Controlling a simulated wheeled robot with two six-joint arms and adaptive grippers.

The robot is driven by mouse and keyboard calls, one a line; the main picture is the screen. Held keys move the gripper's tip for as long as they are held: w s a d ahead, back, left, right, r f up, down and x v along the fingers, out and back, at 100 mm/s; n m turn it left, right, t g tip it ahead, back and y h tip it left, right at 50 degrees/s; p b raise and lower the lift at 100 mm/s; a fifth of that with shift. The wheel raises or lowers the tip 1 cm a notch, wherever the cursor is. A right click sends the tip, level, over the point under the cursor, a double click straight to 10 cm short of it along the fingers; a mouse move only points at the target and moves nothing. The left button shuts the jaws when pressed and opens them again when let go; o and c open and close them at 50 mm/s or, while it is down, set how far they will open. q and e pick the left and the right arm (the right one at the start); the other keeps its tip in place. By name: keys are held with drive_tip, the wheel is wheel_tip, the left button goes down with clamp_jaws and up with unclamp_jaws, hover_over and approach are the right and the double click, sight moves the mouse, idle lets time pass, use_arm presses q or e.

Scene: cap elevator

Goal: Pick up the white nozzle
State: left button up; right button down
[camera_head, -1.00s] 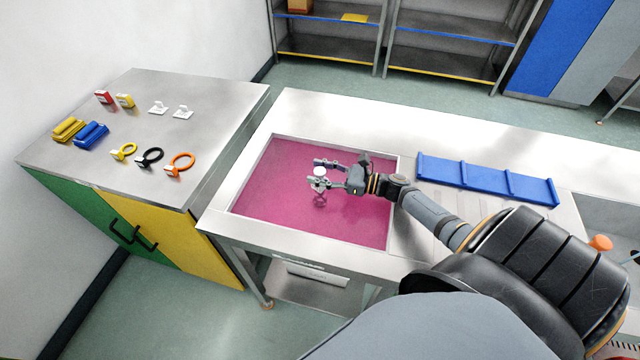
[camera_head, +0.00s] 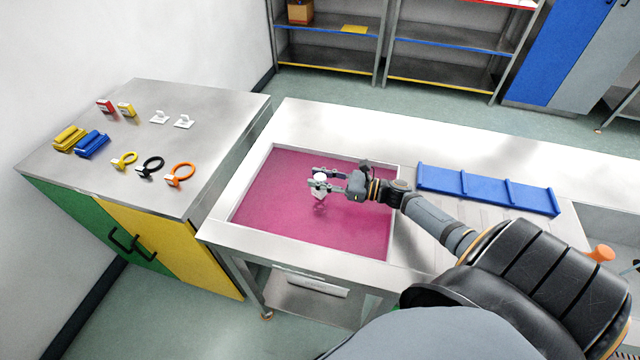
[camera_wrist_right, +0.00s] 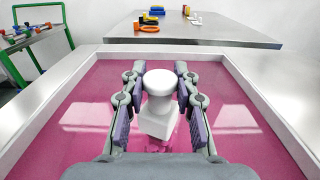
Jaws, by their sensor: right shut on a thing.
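The white nozzle (camera_wrist_right: 159,105) has a round top and a squarish lower part. It sits between the finger pads of my right gripper (camera_wrist_right: 160,120) in the right wrist view. In the head view the nozzle (camera_head: 319,180) shows small and white at the fingertips of my right gripper (camera_head: 321,181), over the pink-floored recess (camera_head: 275,215). The gripper is shut on it. Whether the nozzle's lower end touches the pink surface is hard to tell. My left gripper is not in view.
A blue divided tray (camera_head: 487,188) lies on the bench right of the recess. The recess has a raised pale rim (camera_head: 250,168). A metal-topped cabinet (camera_head: 215,120) at left carries rings, blocks and two white pieces. The pink floor around the gripper is clear.

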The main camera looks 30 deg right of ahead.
drive_tip(key=s+d+r+p, duration=0.3)
drive_tip(key=d+r+p, duration=0.5)
drive_tip(key=d+r, duration=0.3)
drive_tip(key=shift+s+d+r+p, duration=0.15)
drive_tip(key=shift+d+r+p, duration=0.15)
drive_tip(key=shift+d, duration=1)
